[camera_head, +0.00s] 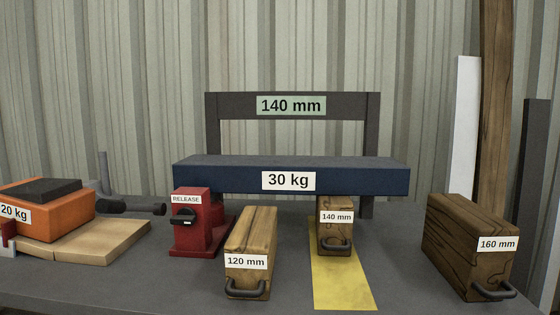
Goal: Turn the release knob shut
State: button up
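The release knob (183,215) is a small black knob on the front of a red jack (192,237), below a white RELEASE label. The jack stands on the grey bench under the left end of a dark blue 30 kg beam (230,178). A 140 mm wooden block (336,235) with a black handle stands under the beam's right part, on a yellow strip (341,275). I cannot tell whether the beam touches the block. The knob's black bar looks roughly level. My gripper is not in view.
A 120 mm block (251,243) stands in front right of the jack, and a 160 mm block (467,245) at the right. A dark 140 mm frame (213,130) rises behind the beam. An orange 20 kg block (50,220) and wooden board (100,243) are left.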

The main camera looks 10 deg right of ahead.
aim_at(187, 216)
jog(key=u, duration=2.05)
jog(key=k, duration=1.2)
jog(key=z, duration=1.2)
jog(key=i, duration=0.5)
jog(key=z, duration=0.05)
